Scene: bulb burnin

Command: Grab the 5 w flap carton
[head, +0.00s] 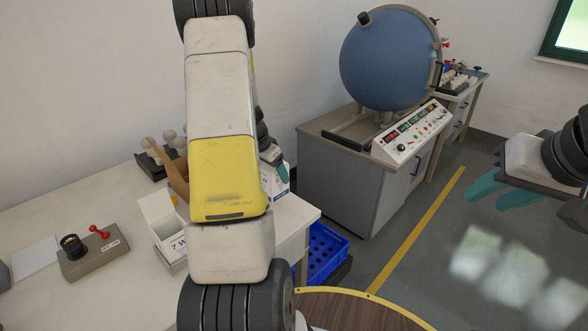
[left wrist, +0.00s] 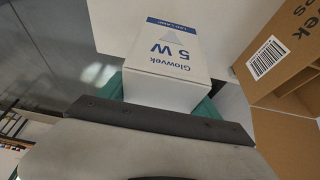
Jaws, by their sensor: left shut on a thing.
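The white 5 W carton (left wrist: 176,62), with blue Glowvek print, is between the teal fingers of my left gripper (left wrist: 165,98) in the left wrist view. The gripper is shut on it. In the head view my left arm hides most of this, and only part of the left gripper (head: 277,163) and a white carton edge (head: 275,184) show at the table's right end. My right gripper (head: 500,192) is open and empty over the floor at the right.
An open white carton marked 7 W (head: 164,222) stands on the white table (head: 95,211). A brown cardboard box (left wrist: 285,50) is close by the held carton. A small lamp-socket fixture (head: 92,252) sits left. A blue crate (head: 323,252) is below the table's right end.

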